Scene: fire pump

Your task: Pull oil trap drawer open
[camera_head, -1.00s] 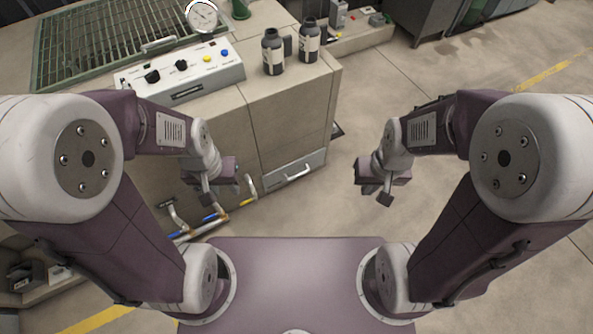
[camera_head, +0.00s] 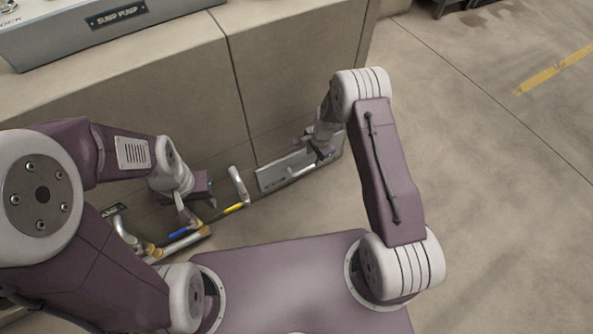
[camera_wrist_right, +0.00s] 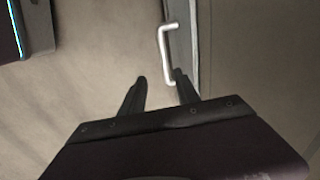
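The oil trap drawer (camera_head: 272,178) is a grey panel low on the cabinet front, with a pale bar handle (camera_head: 305,171). It looks closed. My right gripper (camera_head: 322,153) is at the right part of the drawer, close to the handle.
A control box (camera_head: 60,35) sits on the cabinet top (camera_head: 175,35). The floor (camera_head: 480,150) to the right is clear.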

